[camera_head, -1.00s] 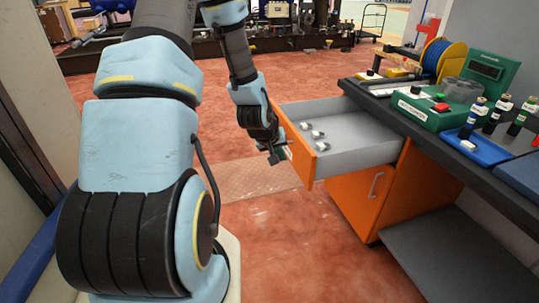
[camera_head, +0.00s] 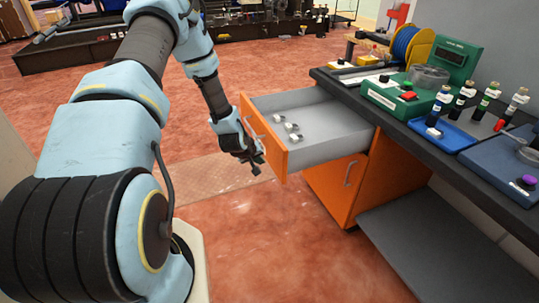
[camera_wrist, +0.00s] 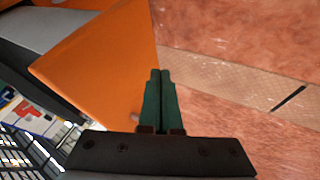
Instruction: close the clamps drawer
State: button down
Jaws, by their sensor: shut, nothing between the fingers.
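The clamps drawer (camera_head: 318,121) stands pulled out from the workbench, with an orange front and a grey inside. Several small metal clamps (camera_head: 292,128) lie in it near the front. My gripper (camera_head: 256,170) is shut and empty, at the drawer's orange front, close to its outer face. In the wrist view my gripper's fingers (camera_wrist: 160,75) are pressed together, and the orange drawer front (camera_wrist: 105,60) is just to their left. I cannot tell whether the fingers touch it. A bit of the handle shows beside the fingers in the wrist view.
Below the drawer is an orange cabinet door (camera_head: 340,190) with a handle, shut. The dark benchtop (camera_head: 395,122) holds a green device (camera_head: 400,97), a blue tray (camera_head: 450,138) with bottles and a cable spool. A grey lower shelf (camera_head: 420,240) juts out at right. Red floor before the drawer is clear.

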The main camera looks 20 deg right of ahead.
jog(key=shift+w+d+r+p, duration=0.15)
jog(key=shift+d+p, duration=0.6)
jog(key=shift+d, duration=1.2)
